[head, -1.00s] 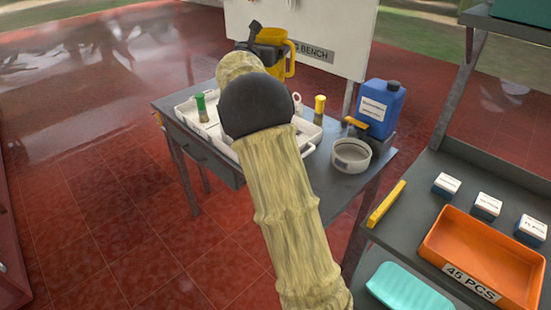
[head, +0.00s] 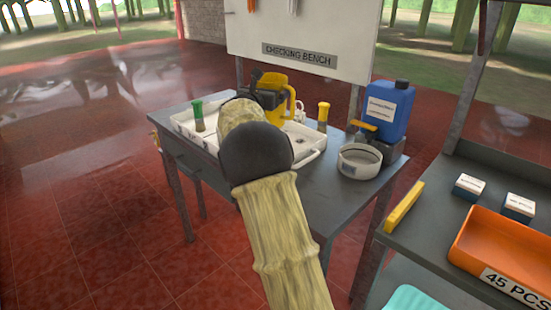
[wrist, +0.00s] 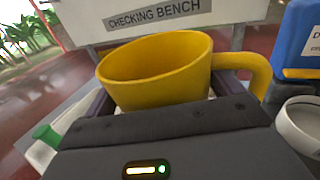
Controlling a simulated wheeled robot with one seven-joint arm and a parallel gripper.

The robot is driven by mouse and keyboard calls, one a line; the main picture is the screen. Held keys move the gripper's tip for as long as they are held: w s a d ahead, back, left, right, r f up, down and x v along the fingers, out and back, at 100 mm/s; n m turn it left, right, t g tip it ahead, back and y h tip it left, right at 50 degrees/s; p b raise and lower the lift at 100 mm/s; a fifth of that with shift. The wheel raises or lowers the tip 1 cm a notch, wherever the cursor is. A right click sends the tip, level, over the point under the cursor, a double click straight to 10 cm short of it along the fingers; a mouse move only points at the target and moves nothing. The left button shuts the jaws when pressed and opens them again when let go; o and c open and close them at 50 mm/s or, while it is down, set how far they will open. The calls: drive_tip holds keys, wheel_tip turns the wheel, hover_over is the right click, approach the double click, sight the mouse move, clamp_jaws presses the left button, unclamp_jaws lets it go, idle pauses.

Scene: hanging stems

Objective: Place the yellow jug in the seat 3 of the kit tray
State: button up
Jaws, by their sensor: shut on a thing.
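The yellow jug (wrist: 150,85) is upright in my gripper (wrist: 155,100), its rim and its handle on the right showing in the wrist view. In the head view the jug (head: 274,84) is at the back of the bench, partly behind my arm and the dark gripper body. The white kit tray (head: 312,140) lies on the bench under and in front of it, largely hidden by my arm. The seat numbers cannot be read. I cannot tell whether the jug touches the tray.
A green-topped item (head: 198,115) and a yellow-topped item (head: 323,117) stand at the tray's left and right. A blue canister (head: 388,108) and a round white bowl (head: 359,160) are at the bench's right. An orange bin (head: 505,250) is on the nearer shelf.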

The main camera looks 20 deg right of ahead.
drive_tip(key=shift+d, duration=0.1)
drive_tip(key=shift+f+b, duration=0.85)
drive_tip(key=shift+f, duration=1.55)
drive_tip(key=shift+f, duration=0.15)
wheel_tip(320, 180, down, 5)
drive_tip(key=shift+r+b, duration=0.1)
drive_tip(key=shift+b, duration=0.65)
drive_tip(key=o, duration=0.6)
drive_tip(key=shift+o, duration=0.6)
